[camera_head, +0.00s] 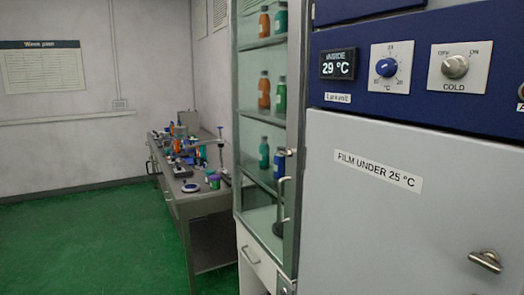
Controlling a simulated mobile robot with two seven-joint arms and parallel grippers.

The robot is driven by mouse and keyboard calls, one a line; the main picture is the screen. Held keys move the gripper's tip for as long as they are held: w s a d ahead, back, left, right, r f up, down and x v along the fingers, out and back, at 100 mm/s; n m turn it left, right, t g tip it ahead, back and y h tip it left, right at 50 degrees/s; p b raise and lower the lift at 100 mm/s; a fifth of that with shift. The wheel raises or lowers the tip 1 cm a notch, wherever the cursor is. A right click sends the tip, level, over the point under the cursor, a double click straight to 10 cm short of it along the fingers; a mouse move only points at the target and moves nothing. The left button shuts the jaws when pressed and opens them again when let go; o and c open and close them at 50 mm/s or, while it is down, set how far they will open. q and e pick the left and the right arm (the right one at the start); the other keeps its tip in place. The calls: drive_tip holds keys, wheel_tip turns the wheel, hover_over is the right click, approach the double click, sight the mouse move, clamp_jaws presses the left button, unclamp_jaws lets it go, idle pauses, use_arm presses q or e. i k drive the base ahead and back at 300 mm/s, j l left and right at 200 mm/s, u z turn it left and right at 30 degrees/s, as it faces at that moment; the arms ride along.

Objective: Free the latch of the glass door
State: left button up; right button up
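A tall glass-fronted cabinet stands in the middle of the view, left of a grey unit. Its glass door (262,218) appears closed, with bottles showing through it. A vertical metal handle (281,206) sits near the door's right edge. I cannot make out a separate latch on the glass door for certain. A small metal fitting (286,288) shows low by the cabinet's right edge, cut off by the picture's bottom. Neither of my grippers is in view.
The grey unit's door (400,225) has a metal handle (486,261) and a label "FILM UNDER 25 °C". A cluttered bench (205,205) stands behind left. Green floor (90,245) is clear.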

sight(289, 153)
drive_tip(key=i+j+u, duration=0.35)
drive_tip(key=i+u, duration=0.4)
drive_tip(key=i, duration=0.2)
drive_tip(key=i+j, duration=0.1)
drive_tip(key=i, duration=0.3)
drive_tip(key=i+j+z, duration=0.15)
drive_tip(key=i, duration=0.3)
drive_tip(key=i+j, duration=0.1)
drive_tip(key=i, duration=0.3)
drive_tip(key=i+j+z, duration=0.1)
drive_tip(key=i+z, duration=0.15)
drive_tip(key=z, duration=0.2)
drive_tip(key=i+j+z, duration=0.1)
drive_tip(key=z, duration=0.35)
drive_tip(key=i+j+z, duration=0.25)
drive_tip(key=z, duration=0.2)
drive_tip(key=i+j+z, duration=0.15)
drive_tip(key=j+z, duration=0.15)
drive_tip(key=z, duration=0.15)
drive_tip(key=i+j+z, duration=0.1)
drive_tip(key=j+z, duration=0.3)
drive_tip(key=l, duration=0.1)
